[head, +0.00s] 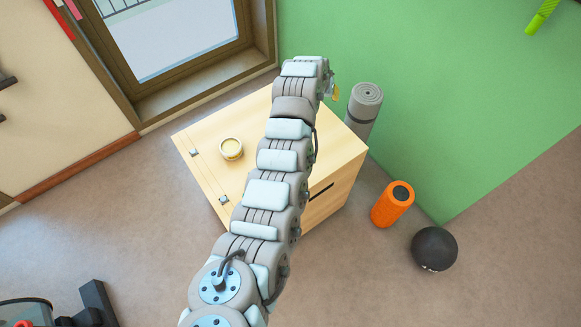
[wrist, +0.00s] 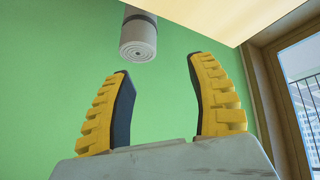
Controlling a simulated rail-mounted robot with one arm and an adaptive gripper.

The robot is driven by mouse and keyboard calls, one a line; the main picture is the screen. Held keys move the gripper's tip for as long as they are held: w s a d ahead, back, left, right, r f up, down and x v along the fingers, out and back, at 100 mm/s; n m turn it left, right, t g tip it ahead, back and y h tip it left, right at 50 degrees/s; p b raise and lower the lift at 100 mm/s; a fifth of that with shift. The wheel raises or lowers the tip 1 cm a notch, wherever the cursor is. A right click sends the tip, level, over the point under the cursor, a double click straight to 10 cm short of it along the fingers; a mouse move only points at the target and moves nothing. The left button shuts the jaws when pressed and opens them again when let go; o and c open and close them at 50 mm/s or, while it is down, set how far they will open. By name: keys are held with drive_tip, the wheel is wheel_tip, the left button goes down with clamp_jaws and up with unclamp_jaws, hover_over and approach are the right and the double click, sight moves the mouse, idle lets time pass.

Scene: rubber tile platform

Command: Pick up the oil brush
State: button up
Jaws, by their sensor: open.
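I do not make out an oil brush in either view. My gripper (wrist: 160,65) is open in the wrist view, with its two yellow, dark-lined fingers apart and nothing between them. In the head view only a bit of yellow of my gripper (head: 335,91) shows at the far end of my arm, by the back right side of the wooden box (head: 255,110). My arm crosses over the box and hides part of its top. A small round tub (head: 231,149) with a pale yellow top sits on the box's left part, well apart from my gripper.
A rolled grey mat (head: 364,105) stands behind the box's right side and also shows in the wrist view (wrist: 138,40). An orange foam roller (head: 392,204) and a black ball (head: 434,248) are on the floor at right. A green wall (head: 430,90) rises behind.

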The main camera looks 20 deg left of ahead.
drive_tip(key=s+a+f+g+b, duration=0.1)
drive_tip(key=s+a+g+b, duration=0.2)
drive_tip(key=s, duration=0.3)
drive_tip(key=s+a+f+g+b, duration=0.1)
drive_tip(key=s+a+g+b, duration=0.15)
drive_tip(key=s, duration=0.45)
drive_tip(key=shift+m+g+y, duration=0.3)
drive_tip(key=shift+m+g, duration=0.1)
drive_tip(key=shift+g, duration=0.05)
wheel_tip(320, 180, down, 12)
drive_tip(key=b, duration=0.4)
drive_tip(key=shift+d+f+b, duration=0.1)
drive_tip(key=shift+f+b, duration=0.1)
drive_tip(key=shift+b, duration=0.1)
drive_tip(key=shift+f+b, duration=1.5)
drive_tip(key=shift+f, duration=1.05)
drive_tip(key=shift+a+r, duration=0.1)
drive_tip(key=shift+a, duration=0.1)
drive_tip(key=shift+w, duration=0.1)
clamp_jaws()
